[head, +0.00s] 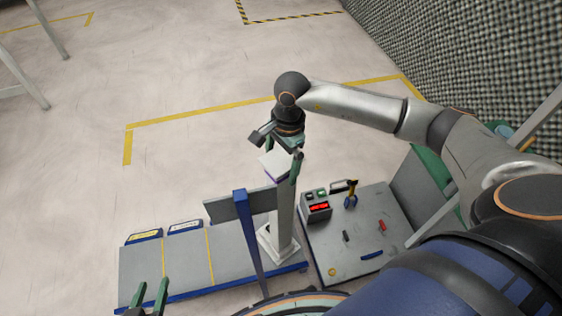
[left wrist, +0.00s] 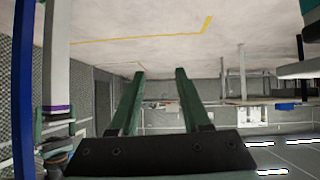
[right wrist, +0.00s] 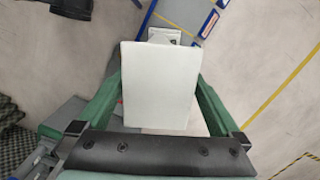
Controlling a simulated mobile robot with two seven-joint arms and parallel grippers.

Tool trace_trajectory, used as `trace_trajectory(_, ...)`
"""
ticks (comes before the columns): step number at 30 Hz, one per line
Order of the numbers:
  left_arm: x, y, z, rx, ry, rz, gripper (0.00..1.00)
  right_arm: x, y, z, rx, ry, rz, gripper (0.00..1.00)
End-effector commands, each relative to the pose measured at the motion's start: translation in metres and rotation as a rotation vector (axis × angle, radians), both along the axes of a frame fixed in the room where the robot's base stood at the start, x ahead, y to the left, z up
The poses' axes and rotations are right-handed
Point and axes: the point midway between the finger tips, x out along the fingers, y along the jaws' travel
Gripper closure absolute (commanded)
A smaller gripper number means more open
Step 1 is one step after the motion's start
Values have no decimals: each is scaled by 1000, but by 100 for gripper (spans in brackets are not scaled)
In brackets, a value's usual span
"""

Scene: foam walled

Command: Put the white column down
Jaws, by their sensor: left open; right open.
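The white column (head: 284,218) stands upright in the head view, its square foot (head: 270,250) at the edge of a grey bench surface. A purple band shows just below its top. My right gripper (head: 283,155) is open, with its green fingers on either side of the column's top. In the right wrist view the column's pale square top (right wrist: 160,85) lies between the open fingers; I cannot tell whether they touch it. My left gripper (head: 151,292) is open and empty at the lower left. The column (left wrist: 57,65) also shows at the left of the left wrist view.
A blue post (head: 249,240) with a grey crossbar (head: 238,205) stands close left of the column. A grey bench (head: 185,265) with yellow lines lies left. A grey panel (head: 350,232) with a red-display box (head: 316,206) and small tools lies right. The floor behind is open.

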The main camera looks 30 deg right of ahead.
Motion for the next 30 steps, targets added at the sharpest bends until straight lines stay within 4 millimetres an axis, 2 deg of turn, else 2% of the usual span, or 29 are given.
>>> trace_trajectory(4,-28,-2,-30,-2,144,7,52,2,-4,32,0,-6,-1,0)
trace_trajectory(9,-27,-2,-25,-1,143,4,52,2,-9,71,0,-5,-1,0)
trace_trajectory(15,-25,-3,-21,-1,139,3,52,3,-12,105,0,-3,0,0)
trace_trajectory(21,-25,-3,-19,-2,137,3,52,2,-14,118,1,-1,0,0)
trace_trajectory(30,-25,-3,-19,-3,136,2,52,2,-14,119,0,0,0,0)
